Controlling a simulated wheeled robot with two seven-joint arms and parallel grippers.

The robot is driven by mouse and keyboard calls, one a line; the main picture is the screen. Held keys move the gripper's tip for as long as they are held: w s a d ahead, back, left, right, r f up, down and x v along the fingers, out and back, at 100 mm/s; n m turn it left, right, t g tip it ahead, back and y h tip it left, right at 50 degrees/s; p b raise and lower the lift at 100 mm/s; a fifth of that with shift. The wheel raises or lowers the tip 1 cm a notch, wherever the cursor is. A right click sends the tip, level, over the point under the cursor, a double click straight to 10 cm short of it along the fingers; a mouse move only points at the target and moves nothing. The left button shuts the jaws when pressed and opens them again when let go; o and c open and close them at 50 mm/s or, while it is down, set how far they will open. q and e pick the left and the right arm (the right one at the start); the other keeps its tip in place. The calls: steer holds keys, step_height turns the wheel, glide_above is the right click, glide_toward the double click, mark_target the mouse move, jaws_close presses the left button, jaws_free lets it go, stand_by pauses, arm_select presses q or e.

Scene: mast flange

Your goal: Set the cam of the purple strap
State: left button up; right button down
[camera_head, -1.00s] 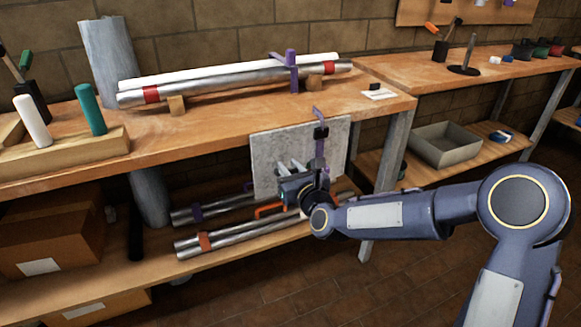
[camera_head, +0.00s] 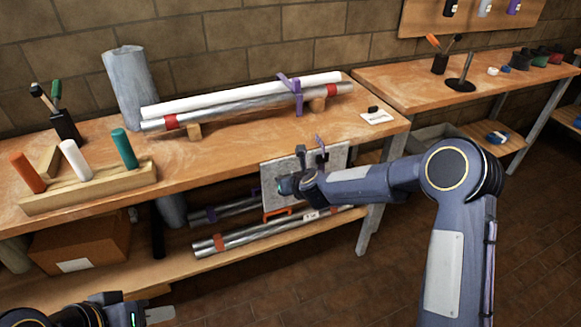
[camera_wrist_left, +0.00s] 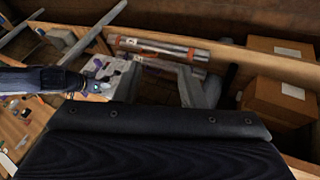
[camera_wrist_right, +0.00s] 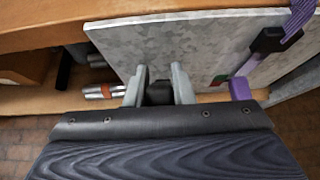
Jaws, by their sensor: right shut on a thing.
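The purple strap (camera_head: 291,84) loops over the tubes on the bench. Its lower part hangs before a grey plate (camera_head: 335,160) at the bench's front edge, with a black cam buckle (camera_head: 321,156). In the right wrist view, the strap (camera_wrist_right: 298,18), buckle (camera_wrist_right: 270,42) and a purple tail end (camera_wrist_right: 240,88) are right of my right gripper (camera_wrist_right: 163,78). That gripper is shut on a small dark block (camera_wrist_right: 160,93) in front of the plate, apart from the buckle. My left gripper (camera_wrist_left: 158,76) appears open and empty; it shows at the head view's bottom left (camera_head: 163,314).
A white tube and a metal tube (camera_head: 220,113) rest on wooden blocks. A wooden rack (camera_head: 90,188) with coloured pegs stands at left. More tubes (camera_head: 270,235) and a cardboard box (camera_head: 85,245) are on the lower shelf. A side bench (camera_head: 410,90) stands at right.

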arm_select(q)
steer(key=shift+r+p, duration=0.6)
steer(key=shift+r, duration=0.45)
